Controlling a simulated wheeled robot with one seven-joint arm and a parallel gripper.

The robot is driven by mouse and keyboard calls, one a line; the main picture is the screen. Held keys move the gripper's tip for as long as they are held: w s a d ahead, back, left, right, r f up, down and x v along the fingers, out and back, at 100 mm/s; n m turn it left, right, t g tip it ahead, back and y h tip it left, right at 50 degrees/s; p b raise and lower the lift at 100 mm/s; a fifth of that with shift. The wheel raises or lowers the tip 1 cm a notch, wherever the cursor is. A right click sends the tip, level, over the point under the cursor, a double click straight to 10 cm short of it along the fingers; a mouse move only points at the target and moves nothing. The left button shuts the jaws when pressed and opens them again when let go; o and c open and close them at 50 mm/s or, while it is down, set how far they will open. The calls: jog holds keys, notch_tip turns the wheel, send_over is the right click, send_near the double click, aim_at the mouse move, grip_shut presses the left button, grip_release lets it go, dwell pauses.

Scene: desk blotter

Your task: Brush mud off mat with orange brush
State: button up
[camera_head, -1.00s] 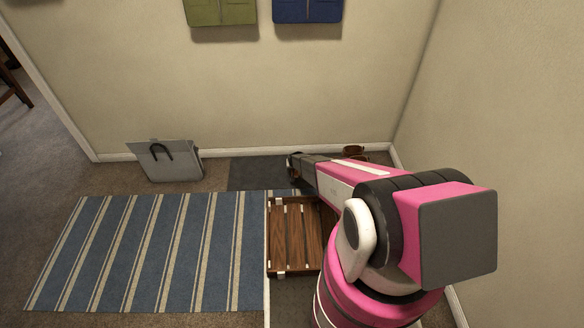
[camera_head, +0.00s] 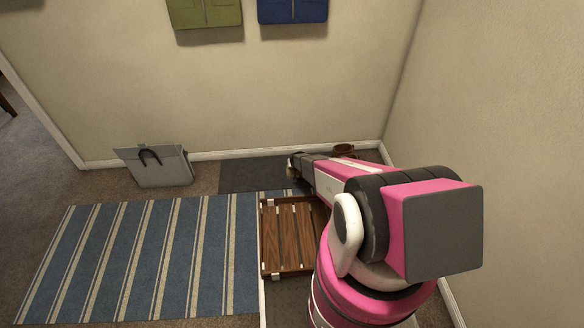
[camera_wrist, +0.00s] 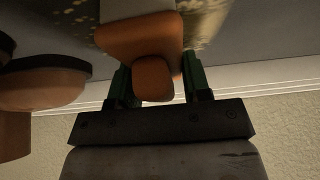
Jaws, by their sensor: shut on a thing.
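The dark grey mat (camera_head: 245,175) lies on the floor against the back wall, its right part hidden behind my arm. My gripper (camera_head: 294,168) is low over the mat's right side in the head view. In the wrist view my gripper (camera_wrist: 155,88) has its green fingers shut on the orange brush (camera_wrist: 153,78). Yellowish-brown mud specks (camera_wrist: 200,18) show on the grey mat (camera_wrist: 50,38) around the brush. I cannot tell whether the brush touches the mat.
Brown shoes (camera_head: 344,148) stand at the wall right of the mat; a brown shoe (camera_wrist: 42,82) is close on the wrist view's left. A grey bag (camera_head: 157,166) stands left. A striped rug (camera_head: 150,258) and a wooden slatted piece (camera_head: 286,238) lie in front.

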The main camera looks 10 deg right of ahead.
jog(key=shift+d, duration=2.5)
jog(key=shift+s+r, duration=0.1)
jog(key=shift+s, duration=0.85)
jog(key=shift+a, duration=2.05)
jog(key=shift+a, duration=1.9)
jog(key=shift+a+f, duration=0.2)
jog(key=shift+a, duration=1.65)
jog(key=shift+a, duration=0.1)
jog(key=shift+a+r, duration=0.15)
jog(key=shift+a, duration=1.7)
jog(key=shift+a+r, duration=0.1)
jog(key=shift+a, duration=1.75)
jog(key=shift+r, duration=0.1)
